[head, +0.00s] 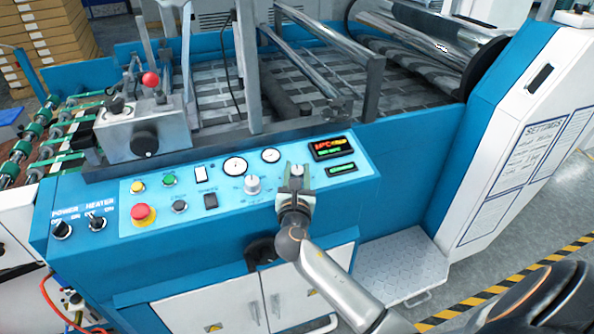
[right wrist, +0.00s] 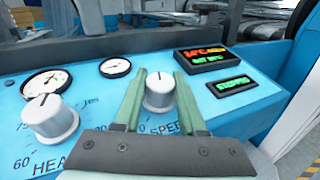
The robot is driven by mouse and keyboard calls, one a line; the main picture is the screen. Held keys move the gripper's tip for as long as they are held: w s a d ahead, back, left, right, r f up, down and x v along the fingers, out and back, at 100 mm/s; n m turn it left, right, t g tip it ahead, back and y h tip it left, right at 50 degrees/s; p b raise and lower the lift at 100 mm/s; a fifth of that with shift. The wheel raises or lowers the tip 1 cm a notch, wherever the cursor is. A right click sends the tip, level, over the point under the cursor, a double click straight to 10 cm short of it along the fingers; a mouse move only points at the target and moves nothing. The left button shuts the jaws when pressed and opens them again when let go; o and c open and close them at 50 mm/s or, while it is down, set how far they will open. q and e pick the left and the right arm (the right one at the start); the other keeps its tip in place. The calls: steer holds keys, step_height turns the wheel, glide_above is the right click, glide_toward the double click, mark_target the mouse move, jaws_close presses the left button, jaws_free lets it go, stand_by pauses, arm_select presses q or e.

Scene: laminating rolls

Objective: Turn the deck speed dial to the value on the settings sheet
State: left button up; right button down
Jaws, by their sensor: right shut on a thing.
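The deck speed dial (right wrist: 159,92), a silvery-white knob marked SPEED, is on the light blue control panel. My right gripper (head: 297,170) is at the panel, with one green finger on each side of the dial in the right wrist view, shut on it. The dial's pointer line is upright in that view. Much of its scale is hidden by the fingers and gripper body. The settings sheet (head: 530,150) is on the white side housing at the right; its handwritten values are too small to read. My left gripper is not in view.
The similar heat dial (right wrist: 48,118) is just left of the speed dial, below two gauges. A red-and-green display (head: 332,147) and a smaller green display (head: 341,168) are to the right. A red emergency button (head: 140,213) is at the panel's left.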

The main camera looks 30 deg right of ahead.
steer(key=shift+m+h, duration=0.3)
steer(key=shift+c, duration=2.4)
jaws_free()
steer(key=v, duration=1.2)
steer(key=shift+s+a+r, duration=0.2)
